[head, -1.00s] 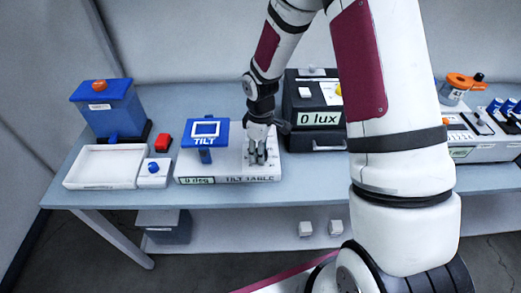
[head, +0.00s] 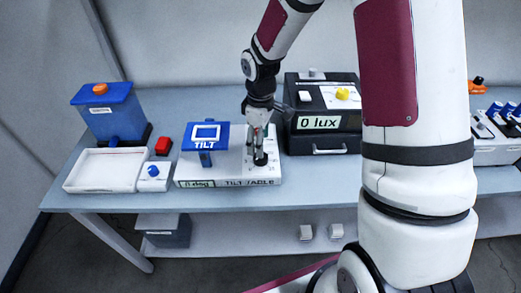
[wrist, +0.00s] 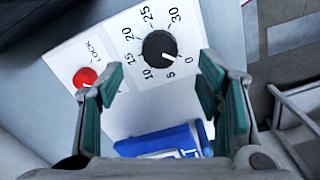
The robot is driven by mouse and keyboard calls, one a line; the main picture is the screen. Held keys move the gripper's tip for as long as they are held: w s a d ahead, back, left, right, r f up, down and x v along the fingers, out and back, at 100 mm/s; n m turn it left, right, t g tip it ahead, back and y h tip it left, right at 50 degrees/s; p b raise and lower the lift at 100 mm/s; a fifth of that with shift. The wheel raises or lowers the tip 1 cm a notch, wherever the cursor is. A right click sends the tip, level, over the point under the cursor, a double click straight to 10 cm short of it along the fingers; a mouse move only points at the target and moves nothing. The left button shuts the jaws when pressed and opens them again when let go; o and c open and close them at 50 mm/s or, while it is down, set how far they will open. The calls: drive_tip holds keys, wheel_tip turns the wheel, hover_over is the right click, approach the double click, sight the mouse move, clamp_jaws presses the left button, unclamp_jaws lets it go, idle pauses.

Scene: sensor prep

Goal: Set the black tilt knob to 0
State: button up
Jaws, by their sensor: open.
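The black tilt knob (wrist: 159,47) is on the white panel of the tilt table (head: 228,183), with numbers from 0 to 30 around it. Its white pointer line aims between 0 and 5, closer to the 0. The small display (head: 196,184) on the front edge appears to read 0 deg. My gripper (wrist: 160,82) is open and empty, its green-padded fingers apart. In the wrist view the knob lies beyond the fingertips, not between them. In the head view the knob (head: 260,159) shows just below the fingers. I cannot tell the exact gap.
A red LOCK button (wrist: 85,77) is beside the dial. The blue TILT platform (head: 205,136) stands left of the knob. The black 0 lux box (head: 322,115) is close on the right. A white tray (head: 103,170) and red block (head: 163,146) are farther left.

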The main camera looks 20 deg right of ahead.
wheel_tip(320, 180, up, 6)
drive_tip(key=shift+f, duration=0.1)
idle(0.5)
drive_tip(key=s+r+m+t+h, duration=0.1)
drive_tip(key=s+r+m, duration=0.1)
drive_tip(key=s+r, duration=0.45)
drive_tip(key=s+r+m+t, duration=0.2)
drive_tip(key=s+r+m, duration=0.1)
drive_tip(key=r, duration=0.7)
drive_tip(key=s+r+m+t+y, duration=0.1)
drive_tip(key=s+r+m, duration=0.4)
drive_tip(key=s, duration=0.8)
drive_tip(key=shift+s+r+t, duration=0.2)
drive_tip(key=shift+s+t, duration=0.15)
drive_tip(key=shift+t, duration=0.45)
